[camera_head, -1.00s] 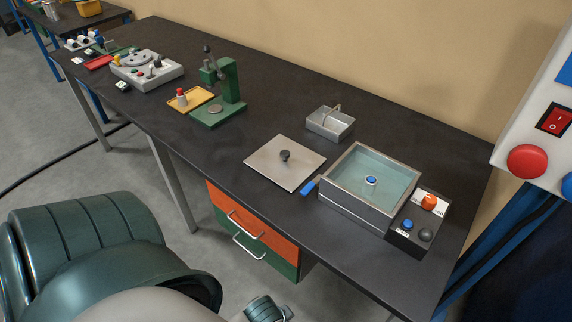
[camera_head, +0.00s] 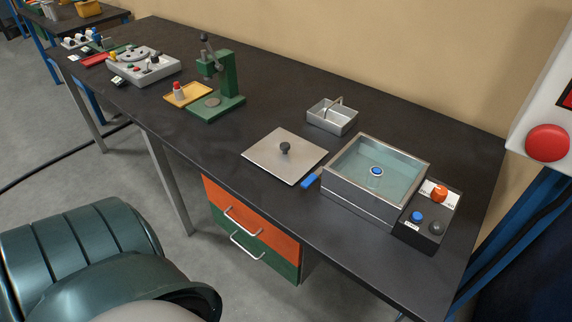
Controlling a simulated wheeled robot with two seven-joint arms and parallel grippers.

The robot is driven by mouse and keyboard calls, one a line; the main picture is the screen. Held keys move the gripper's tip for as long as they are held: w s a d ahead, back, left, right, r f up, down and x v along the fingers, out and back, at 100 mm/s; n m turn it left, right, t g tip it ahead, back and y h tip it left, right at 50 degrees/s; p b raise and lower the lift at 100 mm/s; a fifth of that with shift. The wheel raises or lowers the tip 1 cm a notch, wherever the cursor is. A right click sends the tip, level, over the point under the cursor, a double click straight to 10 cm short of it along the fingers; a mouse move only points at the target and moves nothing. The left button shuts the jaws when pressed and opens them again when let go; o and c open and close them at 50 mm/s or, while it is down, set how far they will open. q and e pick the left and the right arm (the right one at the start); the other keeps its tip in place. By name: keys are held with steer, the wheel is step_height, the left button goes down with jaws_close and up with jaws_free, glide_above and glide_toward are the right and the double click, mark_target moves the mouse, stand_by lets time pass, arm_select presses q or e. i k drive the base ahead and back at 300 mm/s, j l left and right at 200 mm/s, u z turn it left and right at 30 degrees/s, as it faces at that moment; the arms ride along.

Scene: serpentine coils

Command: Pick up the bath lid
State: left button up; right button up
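The bath lid (camera_head: 262,154) is a flat, square, light metal plate with a dark round knob (camera_head: 285,147) at its middle. It lies flat on the black bench, just left of the bath (camera_head: 352,196). The bath is an open metal box of clear bluish liquid with a small blue-and-white round thing (camera_head: 376,171) in it. Neither of my grippers shows in the head view.
A small metal basket with a handle (camera_head: 332,117) stands behind the lid. A blue-handled item (camera_head: 311,180) lies between lid and bath. A control box (camera_head: 428,217) adjoins the bath at right. A green press (camera_head: 222,83) and yellow tray (camera_head: 188,95) stand left. Bench around the lid's left is clear.

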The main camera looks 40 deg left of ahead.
mark_target(288, 156)
steer(key=i, duration=0.5)
steer(key=u, duration=1.6)
